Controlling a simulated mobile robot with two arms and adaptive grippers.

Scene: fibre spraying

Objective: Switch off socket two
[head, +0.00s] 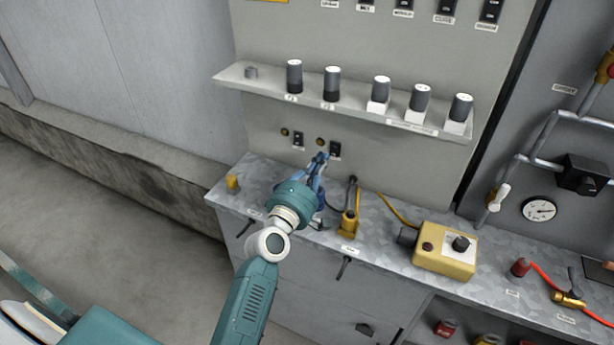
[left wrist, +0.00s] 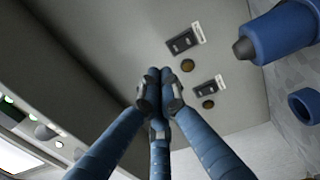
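Two small dark switches sit low on the grey panel, a left one (head: 298,139) and a right one (head: 335,150), each with a round brass fitting to its left. Their labels are too small to read, so I cannot tell which belongs to socket two. My left gripper (head: 321,157) is just in front of the panel beside the right switch. In the left wrist view its blue fingers (left wrist: 161,88) are together with nothing between them. Both switches show there, one upper (left wrist: 182,42) and one lower (left wrist: 208,86). I cannot tell whether the fingertips touch the panel.
A shelf (head: 350,108) with several dark cylinders juts out above the switches. The metal bench (head: 385,250) below carries a yellow control box (head: 445,250) and a yellow fitting (head: 349,222) with a cable. A blue cylinder (left wrist: 280,35) lies close to the fingers' right.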

